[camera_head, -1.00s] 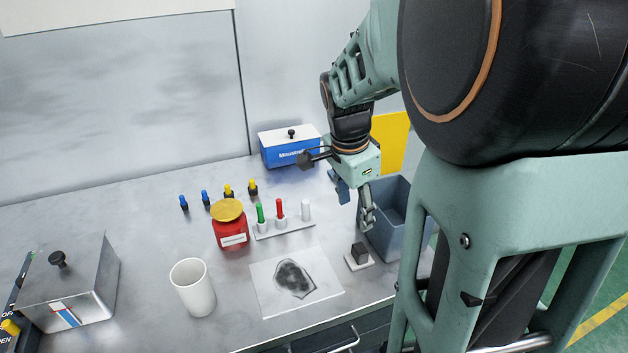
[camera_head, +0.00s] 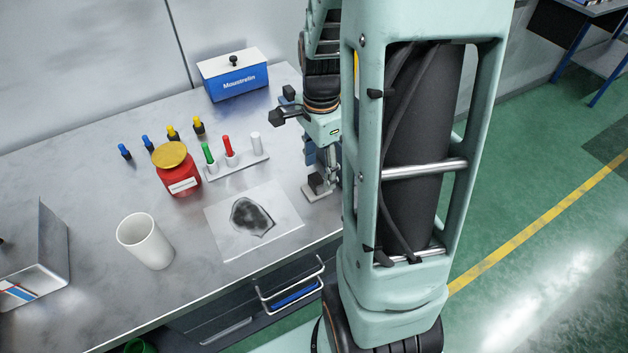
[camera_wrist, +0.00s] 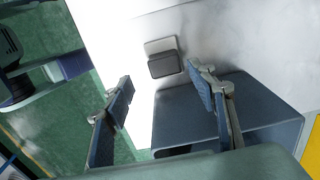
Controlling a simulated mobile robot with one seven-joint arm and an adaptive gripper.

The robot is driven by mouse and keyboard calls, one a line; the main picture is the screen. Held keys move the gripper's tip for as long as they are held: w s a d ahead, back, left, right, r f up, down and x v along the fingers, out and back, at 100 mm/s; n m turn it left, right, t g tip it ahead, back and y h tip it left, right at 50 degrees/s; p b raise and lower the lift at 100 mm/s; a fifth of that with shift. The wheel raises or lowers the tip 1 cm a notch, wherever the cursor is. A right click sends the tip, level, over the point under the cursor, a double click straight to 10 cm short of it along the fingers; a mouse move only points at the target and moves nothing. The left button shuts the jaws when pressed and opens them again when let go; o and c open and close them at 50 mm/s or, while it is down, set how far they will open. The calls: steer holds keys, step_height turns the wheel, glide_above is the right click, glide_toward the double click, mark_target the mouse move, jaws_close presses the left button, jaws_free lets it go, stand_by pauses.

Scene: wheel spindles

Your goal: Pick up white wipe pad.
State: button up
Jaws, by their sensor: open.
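A small white pad (camera_head: 318,195) with a dark block (camera_head: 316,182) on it lies near the front right of the grey table; I take it for the white wipe pad. The pad also shows in the wrist view (camera_wrist: 158,46), with the block (camera_wrist: 163,65) over its near part. My gripper (camera_head: 321,160) is close behind and above the pad in the head view, partly hidden by my arm. In the wrist view my gripper (camera_wrist: 160,78) is open and empty, and the pad lies beyond the fingertips, between their lines.
A blue-grey bin (camera_wrist: 280,92) stands beside the right finger. A white sheet with a dark smudge (camera_head: 277,206) lies left of the pad. A pen rack (camera_head: 237,168), red jar (camera_head: 178,178), white cup (camera_head: 148,243) and blue box (camera_head: 238,86) stand farther left or back.

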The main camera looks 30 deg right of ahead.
mark_target(317, 179)
steer(key=f, duration=0.5)
steer(key=shift+w+a, duration=0.15)
steer(key=shift+w, duration=0.2)
steer(key=c, duration=1.2)
